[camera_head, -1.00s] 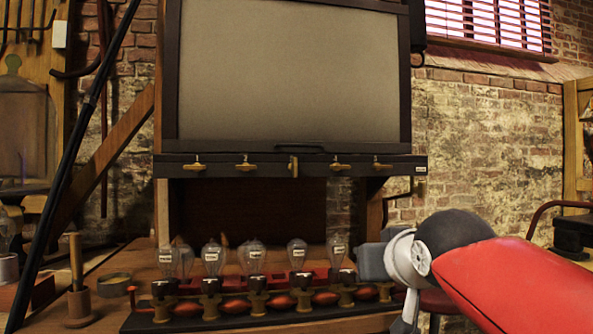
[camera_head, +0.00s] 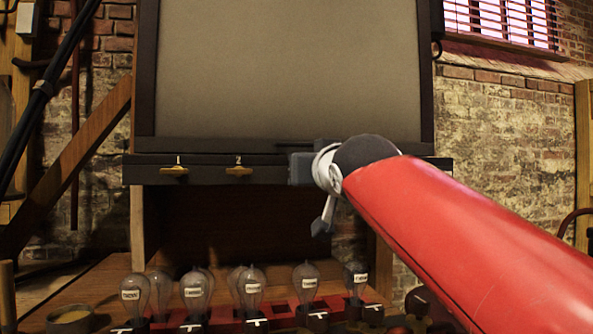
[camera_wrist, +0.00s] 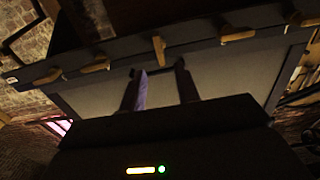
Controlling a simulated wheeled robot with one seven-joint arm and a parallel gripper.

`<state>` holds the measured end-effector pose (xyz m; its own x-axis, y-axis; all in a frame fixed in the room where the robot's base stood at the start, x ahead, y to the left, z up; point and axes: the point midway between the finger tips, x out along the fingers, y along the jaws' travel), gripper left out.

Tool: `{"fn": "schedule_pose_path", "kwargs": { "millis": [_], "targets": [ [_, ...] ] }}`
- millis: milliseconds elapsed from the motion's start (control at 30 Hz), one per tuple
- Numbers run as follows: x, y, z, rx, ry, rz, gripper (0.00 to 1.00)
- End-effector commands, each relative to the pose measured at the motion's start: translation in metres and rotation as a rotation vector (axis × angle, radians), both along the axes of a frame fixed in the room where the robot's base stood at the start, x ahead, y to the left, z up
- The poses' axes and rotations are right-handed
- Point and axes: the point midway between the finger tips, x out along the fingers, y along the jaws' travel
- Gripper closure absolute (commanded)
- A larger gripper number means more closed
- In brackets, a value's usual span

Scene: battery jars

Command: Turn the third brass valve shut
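A dark rail (camera_head: 215,176) under the big grey panel carries a row of brass valves. In the head view, the valve marked 1 (camera_head: 174,170) and the valve marked 2 (camera_head: 239,170) lie along the rail; my gripper (camera_head: 301,168) and arm hide the others. In the wrist view, the third valve (camera_wrist: 159,50) has its handle across the rail, while the first (camera_wrist: 300,19), second (camera_wrist: 237,35), fourth (camera_wrist: 95,63) and fifth (camera_wrist: 49,76) lie roughly along it. My gripper (camera_wrist: 159,67) is open, its fingertips either side of the third valve's line. I cannot tell whether they touch it.
Glass bulbs (camera_head: 194,292) with labels stand in a row on the bench below the rail. A wooden brace (camera_head: 68,165) and dark pole lean at the left. The space right under the rail looks clear.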

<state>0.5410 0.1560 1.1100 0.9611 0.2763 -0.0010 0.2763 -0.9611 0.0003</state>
Motion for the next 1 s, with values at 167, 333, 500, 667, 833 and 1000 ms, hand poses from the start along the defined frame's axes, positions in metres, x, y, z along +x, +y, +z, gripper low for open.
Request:
{"fn": "schedule_pose_path", "kwargs": {
  "millis": [167, 333, 500, 667, 833, 1000],
  "targets": [
    [0.019, 0.006, 0.003, -0.001, 0.002, 0.001, 0.68],
    [0.046, 0.014, 0.003, -0.001, 0.003, 0.001, 0.68],
    [0.066, 0.020, 0.002, -0.002, 0.002, 0.001, 0.68],
    [0.073, 0.021, 0.001, 0.000, 0.000, 0.001, 0.68],
    [0.074, 0.022, 0.000, 0.000, 0.000, 0.002, 0.68],
    [0.074, 0.022, 0.000, 0.000, 0.000, 0.002, 0.83]
  ]
}}
